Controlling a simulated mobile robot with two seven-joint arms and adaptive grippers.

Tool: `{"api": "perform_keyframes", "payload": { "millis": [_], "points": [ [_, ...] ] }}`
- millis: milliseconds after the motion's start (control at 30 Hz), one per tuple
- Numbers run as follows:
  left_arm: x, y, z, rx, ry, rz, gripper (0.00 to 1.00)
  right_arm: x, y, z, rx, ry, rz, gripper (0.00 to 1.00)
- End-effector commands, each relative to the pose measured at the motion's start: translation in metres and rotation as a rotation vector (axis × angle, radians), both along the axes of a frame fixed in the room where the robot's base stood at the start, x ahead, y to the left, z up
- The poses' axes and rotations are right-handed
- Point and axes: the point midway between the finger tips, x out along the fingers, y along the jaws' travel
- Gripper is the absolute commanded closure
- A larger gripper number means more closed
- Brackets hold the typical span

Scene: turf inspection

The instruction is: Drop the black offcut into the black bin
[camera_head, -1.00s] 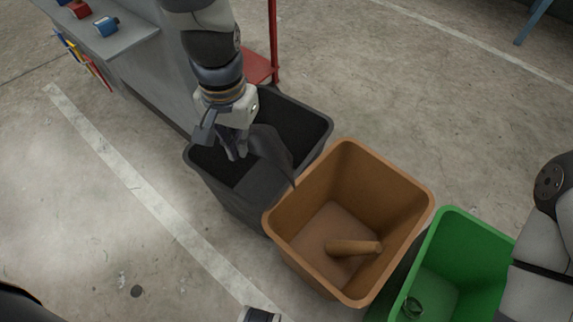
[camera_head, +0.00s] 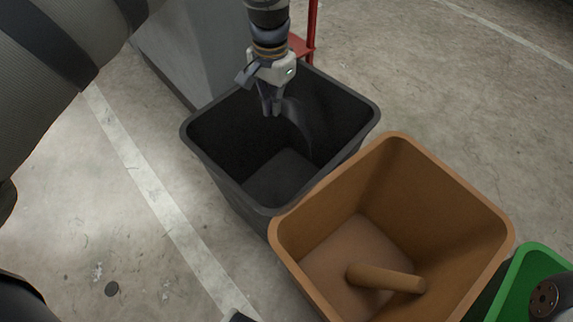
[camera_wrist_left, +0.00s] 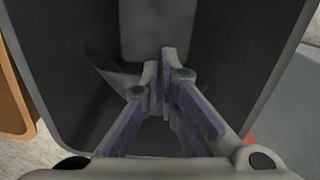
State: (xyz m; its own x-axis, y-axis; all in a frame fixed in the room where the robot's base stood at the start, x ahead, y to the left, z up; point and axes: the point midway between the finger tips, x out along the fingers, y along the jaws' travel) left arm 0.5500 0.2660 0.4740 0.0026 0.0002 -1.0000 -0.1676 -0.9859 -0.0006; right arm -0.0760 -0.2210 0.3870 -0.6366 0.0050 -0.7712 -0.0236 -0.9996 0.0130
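The black bin (camera_head: 280,180) stands open in the middle of the head view, and its inside fills most of the left wrist view (camera_wrist_left: 235,50). My left gripper (camera_head: 271,112) points down over the far part of the bin's opening. Its fingertips are close together in the left wrist view (camera_wrist_left: 165,75). The black offcut (camera_head: 300,125) is a thin, dark, curved piece held at the fingertips. In the left wrist view the offcut (camera_wrist_left: 108,72) sticks out to the left of the fingers. It is hard to see against the dark bin. My right gripper does not show.
An orange-brown bin (camera_head: 330,250) with a cylindrical piece (camera_head: 385,278) inside stands close beside the black bin. A green bin (camera_head: 525,285) is at the right edge. A grey cabinet (camera_head: 185,50) and a red post (camera_head: 312,30) stand behind.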

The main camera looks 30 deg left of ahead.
Motion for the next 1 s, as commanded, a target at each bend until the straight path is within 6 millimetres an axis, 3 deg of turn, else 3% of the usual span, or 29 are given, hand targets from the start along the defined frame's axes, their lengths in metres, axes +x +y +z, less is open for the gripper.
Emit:
{"api": "perform_keyframes", "payload": {
  "millis": [33, 200, 500, 633, 867, 967, 1000],
  "points": [
    [-0.001, 0.000, -0.014, 0.001, 0.006, 0.000, 1.00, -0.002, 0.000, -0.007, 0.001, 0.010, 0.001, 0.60],
    [-0.001, 0.000, -0.040, 0.000, 0.007, 0.000, 1.00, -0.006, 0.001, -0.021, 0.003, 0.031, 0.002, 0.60],
    [0.000, 0.000, -0.043, 0.001, 0.000, 0.001, 1.00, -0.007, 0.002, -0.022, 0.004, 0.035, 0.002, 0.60],
    [0.000, 0.000, -0.043, 0.001, 0.001, 0.001, 0.74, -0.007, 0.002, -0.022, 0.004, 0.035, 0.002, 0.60],
    [-0.001, 0.000, -0.043, 0.000, 0.001, 0.001, 0.74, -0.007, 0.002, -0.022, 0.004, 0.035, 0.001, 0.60],
    [-0.001, 0.000, -0.044, 0.000, 0.001, 0.001, 0.52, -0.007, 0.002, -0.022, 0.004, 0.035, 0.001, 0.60],
    [-0.001, 0.000, -0.044, 0.000, 0.001, 0.001, 0.49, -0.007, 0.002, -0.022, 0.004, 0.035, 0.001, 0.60]
  ]
}}
